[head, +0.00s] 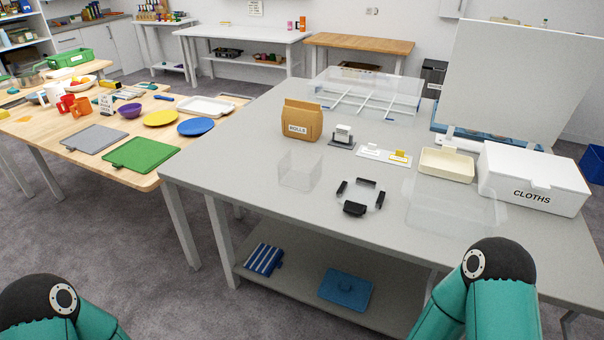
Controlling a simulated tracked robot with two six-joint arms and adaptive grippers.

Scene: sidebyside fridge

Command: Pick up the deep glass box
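A clear, fairly tall box (300,171), which looks like the deep glass box, stands on the grey table (250,158), left of centre near its front-left edge. It looks empty, and its transparent walls are faint. A wider, lower clear container (452,214) sits on the right part of the same table. Between them are black clips (354,208) around a see-through piece whose shape is hard to tell. Only links of my two arms show at the lower left and lower right corners. Neither gripper is in view.
A paper bag marked ROLLS (302,121), a cream tray (447,165), a white CLOTHS box (533,178) and a clear divided rack (368,95) stand on the table. A lower shelf holds a blue lidded container (345,289) and striped cloth (264,259). The front-left tabletop is clear.

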